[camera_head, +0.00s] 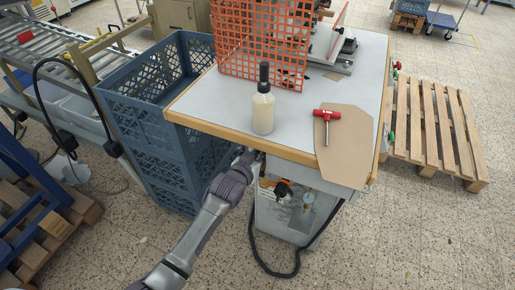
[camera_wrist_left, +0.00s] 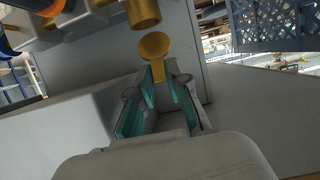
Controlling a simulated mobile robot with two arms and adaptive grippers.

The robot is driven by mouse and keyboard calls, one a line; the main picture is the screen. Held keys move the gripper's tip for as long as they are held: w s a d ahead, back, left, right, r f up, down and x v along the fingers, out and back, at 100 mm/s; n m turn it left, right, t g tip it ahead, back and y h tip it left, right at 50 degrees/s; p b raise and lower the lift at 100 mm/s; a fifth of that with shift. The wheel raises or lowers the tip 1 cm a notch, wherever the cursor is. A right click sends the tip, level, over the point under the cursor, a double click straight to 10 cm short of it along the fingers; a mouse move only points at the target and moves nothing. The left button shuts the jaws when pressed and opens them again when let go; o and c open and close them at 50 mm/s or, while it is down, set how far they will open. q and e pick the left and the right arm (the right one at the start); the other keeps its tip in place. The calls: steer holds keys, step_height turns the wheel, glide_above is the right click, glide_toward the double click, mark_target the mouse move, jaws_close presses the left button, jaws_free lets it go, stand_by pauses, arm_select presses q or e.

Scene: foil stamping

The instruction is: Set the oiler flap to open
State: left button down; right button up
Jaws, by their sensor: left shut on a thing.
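In the left wrist view a brass round flap with a narrow stem (camera_wrist_left: 155,46) sits beside the end of a brass cylinder (camera_wrist_left: 143,12), which looks like the oiler cup. My left gripper (camera_wrist_left: 158,80) has its teal-padded fingers on either side of the flap's stem and is shut on it. In the head view my left gripper (camera_head: 254,158) reaches just under the table's front edge, beside the grey machine body (camera_head: 275,215). The flap is too small or hidden to make out there. I cannot tell the flap's exact angle. My right gripper is not in view.
The table (camera_head: 215,100) holds a cream bottle with a black cap (camera_head: 263,108), a red T-handle tool (camera_head: 327,116) on a brown board (camera_head: 345,150), and an orange grid (camera_head: 262,45). Blue crates (camera_head: 150,130) stand left; a pallet (camera_head: 430,125) lies right.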

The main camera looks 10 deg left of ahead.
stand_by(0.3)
arm_select(q)
steer(key=c, duration=1.1)
jaws_free()
steer(key=v, duration=1.2)
steer(key=shift+r, duration=0.1)
